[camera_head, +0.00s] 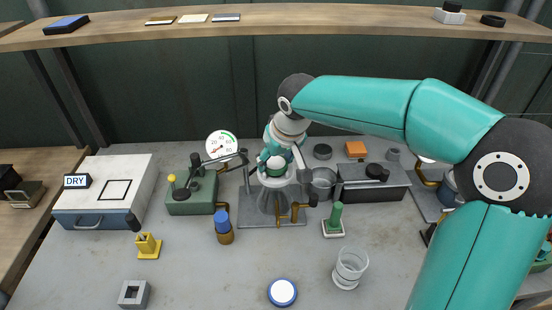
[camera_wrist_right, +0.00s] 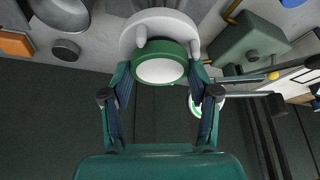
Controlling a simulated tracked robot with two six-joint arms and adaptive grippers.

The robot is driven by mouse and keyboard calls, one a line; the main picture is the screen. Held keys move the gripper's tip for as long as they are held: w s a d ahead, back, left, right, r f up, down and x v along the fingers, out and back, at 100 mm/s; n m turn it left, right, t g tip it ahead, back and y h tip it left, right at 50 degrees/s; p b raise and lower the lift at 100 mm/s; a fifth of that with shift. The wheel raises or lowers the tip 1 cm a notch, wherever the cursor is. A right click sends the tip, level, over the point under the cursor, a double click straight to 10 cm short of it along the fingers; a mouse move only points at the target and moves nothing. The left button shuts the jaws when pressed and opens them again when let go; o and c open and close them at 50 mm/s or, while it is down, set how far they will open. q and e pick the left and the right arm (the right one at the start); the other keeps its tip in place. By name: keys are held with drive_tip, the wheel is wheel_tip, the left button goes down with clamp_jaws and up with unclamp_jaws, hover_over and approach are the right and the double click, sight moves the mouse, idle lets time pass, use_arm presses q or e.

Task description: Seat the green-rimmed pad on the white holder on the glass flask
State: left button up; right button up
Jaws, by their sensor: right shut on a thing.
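My right gripper (camera_head: 275,160) reaches down from the back and is shut on the green-rimmed pad (camera_head: 277,170). In the right wrist view the pad (camera_wrist_right: 160,68) shows a white face and a green rim between the fingertips (camera_wrist_right: 160,82). The white holder (camera_head: 286,181) sits on top of the glass flask (camera_head: 272,203), which looks like a greyish cone. In the wrist view the holder (camera_wrist_right: 130,35) is a white disc with pegs just beyond the pad. The pad overlaps it; I cannot tell whether they touch. My left gripper is not in view.
A green box with a lever (camera_head: 192,195) and a dial gauge (camera_head: 221,145) stand left of the flask. A dark block (camera_head: 372,190) is at its right. A blue-capped bottle (camera_head: 223,226), a green-handled stamp (camera_head: 334,220) and a blue-rimmed pad (camera_head: 282,292) are nearer the front.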

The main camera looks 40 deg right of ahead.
drive_tip(key=shift+r, duration=0.1)
drive_tip(key=shift+r+p, duration=1.6)
drive_tip(key=shift+r, duration=0.3)
